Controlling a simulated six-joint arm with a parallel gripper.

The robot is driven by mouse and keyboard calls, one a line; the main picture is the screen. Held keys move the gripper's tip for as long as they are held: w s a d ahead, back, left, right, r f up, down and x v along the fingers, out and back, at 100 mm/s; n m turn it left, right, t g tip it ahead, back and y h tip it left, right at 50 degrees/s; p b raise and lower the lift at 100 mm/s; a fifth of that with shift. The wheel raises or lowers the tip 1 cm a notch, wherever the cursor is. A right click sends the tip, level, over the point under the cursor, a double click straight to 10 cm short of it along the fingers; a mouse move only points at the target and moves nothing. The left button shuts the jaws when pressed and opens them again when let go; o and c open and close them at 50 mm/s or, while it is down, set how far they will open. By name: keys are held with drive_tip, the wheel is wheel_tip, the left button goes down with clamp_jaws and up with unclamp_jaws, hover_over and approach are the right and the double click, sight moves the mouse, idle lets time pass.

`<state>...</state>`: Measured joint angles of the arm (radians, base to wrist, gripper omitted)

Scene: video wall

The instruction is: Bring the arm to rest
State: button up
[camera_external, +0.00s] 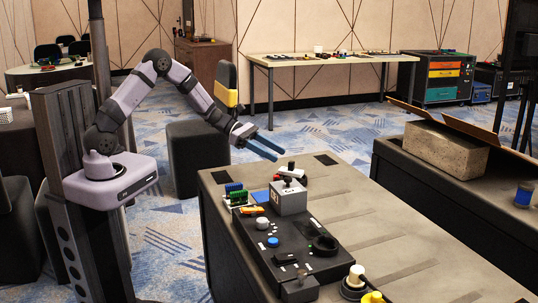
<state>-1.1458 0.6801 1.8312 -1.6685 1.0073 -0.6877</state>
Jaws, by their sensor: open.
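My gripper (264,146) shows in the external view, with two blue fingers set apart. It is open and looks empty. It hangs in the air above the far left end of the grey table (380,215), close above a small red and white item (290,171) with a dark top. Whether it touches anything below cannot be told from this view. My arm reaches out from its base at the left, bent at the elbow, and slopes down to the right.
A black panel (290,248) on the table carries a grey box (288,196), knobs and switches. Green and blue blocks stand at its far left. Yellow and white knobs (355,278) are at the near edge. The table's right side is mostly clear.

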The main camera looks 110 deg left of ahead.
drive_tip(key=shift+s+r, duration=0.15)
drive_tip(key=shift+s, duration=0.2)
drive_tip(key=d+m+g+h+p, duration=0.1)
drive_tip(key=d+m, duration=0.3)
drive_tip(key=d, duration=0.5)
drive_tip(key=s+d+f+m+g+h+p, duration=0.1)
drive_tip(key=d+m+g+h, duration=0.2)
drive_tip(key=d, duration=0.6)
drive_tip(key=d+m+g+h+p, duration=0.1)
drive_tip(key=d+m, duration=0.4)
drive_tip(key=d, duration=0.5)
drive_tip(key=shift+s+f+g+h, duration=0.1)
drive_tip(key=shift+f+g+h, duration=0.05)
drive_tip(key=shift+g+h, duration=0.3)
drive_tip(key=shift+s+f+g+h, duration=0.1)
drive_tip(key=shift+g+h, duration=0.15)
drive_tip(key=shift+g, duration=0.3)
drive_tip(key=s+d+f+m+g+y+b, duration=0.25)
drive_tip(key=s+d+m, duration=0.25)
drive_tip(key=s+m, duration=0.5)
drive_tip(key=s+d+f+m+g+y+b, duration=0.1)
drive_tip(key=s+d+m+g+y, duration=0.45)
drive_tip(key=m, duration=0.85)
wheel_tip(320, 180, up, 16)
drive_tip(key=t+h+p, duration=0.1)
drive_tip(key=p, duration=1.5)
drive_tip(key=shift+s+f+h, duration=0.15)
drive_tip(key=shift+s+h, duration=0.15)
drive_tip(key=shift+s, duration=0.15)
